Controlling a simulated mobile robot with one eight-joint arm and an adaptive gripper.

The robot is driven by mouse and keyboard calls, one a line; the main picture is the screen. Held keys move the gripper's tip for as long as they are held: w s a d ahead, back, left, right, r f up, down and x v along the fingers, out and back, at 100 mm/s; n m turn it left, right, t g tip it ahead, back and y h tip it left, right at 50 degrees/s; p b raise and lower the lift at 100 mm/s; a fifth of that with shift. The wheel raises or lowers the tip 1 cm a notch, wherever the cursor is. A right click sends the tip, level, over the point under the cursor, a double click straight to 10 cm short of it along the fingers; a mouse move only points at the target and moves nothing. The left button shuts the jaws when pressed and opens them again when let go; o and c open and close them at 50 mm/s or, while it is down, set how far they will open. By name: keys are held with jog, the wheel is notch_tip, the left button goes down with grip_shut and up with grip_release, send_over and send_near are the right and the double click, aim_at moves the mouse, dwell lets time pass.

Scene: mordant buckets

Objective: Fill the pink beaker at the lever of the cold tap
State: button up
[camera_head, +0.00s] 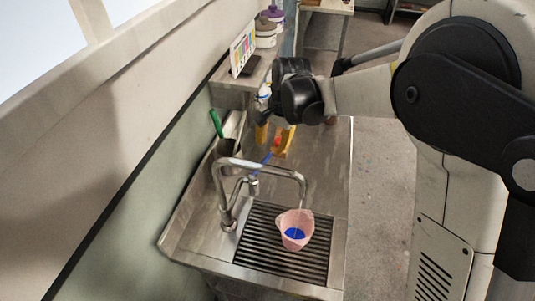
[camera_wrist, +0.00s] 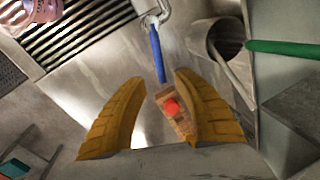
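The pink beaker (camera_head: 306,220) stands upright on the sink grate below the spout of the steel tap (camera_head: 262,167). Blue shows inside it; I cannot tell whether that is liquid. Its edge also shows in the wrist view (camera_wrist: 38,10). A blue lever (camera_head: 266,158) sticks out from the tap's base; it points toward my gripper in the wrist view (camera_wrist: 156,52). My gripper (camera_head: 273,140) is open over the steel worktop, with its yellow fingers apart. The lever's near end lies just past the fingertips, not clearly between them.
A wooden piece with a red dot (camera_wrist: 172,106) shows between the fingers, partly hidden. A metal cup (camera_head: 228,150) with a green handle (camera_head: 216,123) stands by the wall. A shelf (camera_head: 232,84) holds jars and a colour card. The floor (camera_head: 382,190) at right is clear.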

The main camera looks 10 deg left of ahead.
jog(key=r, duration=0.3)
jog(key=d+r, duration=0.1)
jog(key=r, duration=0.1)
jog(key=shift+s+r, duration=0.1)
jog(key=shift+s, duration=0.1)
dwell(7.3)
